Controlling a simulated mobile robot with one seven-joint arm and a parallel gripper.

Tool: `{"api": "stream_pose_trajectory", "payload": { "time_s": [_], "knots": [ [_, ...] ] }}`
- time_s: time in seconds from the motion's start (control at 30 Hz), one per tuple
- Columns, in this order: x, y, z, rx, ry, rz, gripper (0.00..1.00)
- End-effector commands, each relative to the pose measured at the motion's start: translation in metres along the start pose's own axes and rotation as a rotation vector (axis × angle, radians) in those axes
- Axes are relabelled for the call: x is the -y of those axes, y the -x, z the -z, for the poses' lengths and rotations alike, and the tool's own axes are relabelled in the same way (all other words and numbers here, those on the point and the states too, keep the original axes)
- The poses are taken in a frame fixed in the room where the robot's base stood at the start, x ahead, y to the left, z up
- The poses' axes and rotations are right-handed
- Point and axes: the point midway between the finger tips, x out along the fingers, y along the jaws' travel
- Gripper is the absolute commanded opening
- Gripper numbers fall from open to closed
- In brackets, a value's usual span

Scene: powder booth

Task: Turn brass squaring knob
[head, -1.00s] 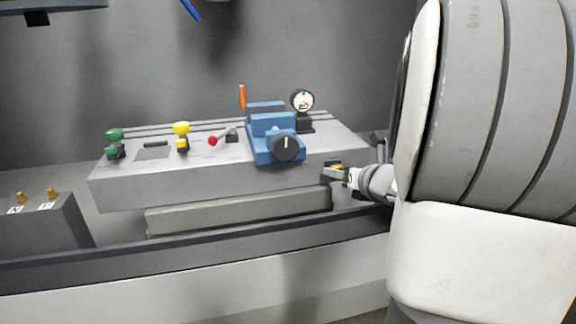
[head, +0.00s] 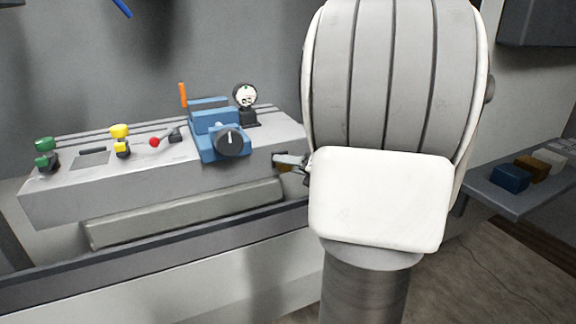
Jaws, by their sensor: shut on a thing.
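The brass squaring knob (head: 283,168) is a small brownish piece at the right end of the grey bench's front face, mostly hidden by my gripper. My gripper (head: 286,160) is at the knob, its jaws shut on it. My large white and grey arm link hides the wrist and the right end of the bench.
On the grey bench (head: 150,188) stand a blue vise (head: 215,128) with a black dial, a round gauge (head: 245,96), a red-tipped lever (head: 154,142), and yellow (head: 120,138) and green (head: 45,152) clamps. A side shelf (head: 500,196) at right holds coloured blocks.

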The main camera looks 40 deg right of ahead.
Motion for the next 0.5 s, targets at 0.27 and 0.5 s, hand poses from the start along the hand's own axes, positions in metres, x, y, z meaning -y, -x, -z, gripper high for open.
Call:
{"api": "stream_pose_trajectory", "payload": {
  "time_s": [0.27, 0.5],
  "knots": [
    [0.0, -0.0001, -0.0003, 0.001, -0.01, -0.004, 0.0],
    [0.0, -0.0002, -0.0002, 0.0, -0.009, -0.004, 0.63]
  ]
}}
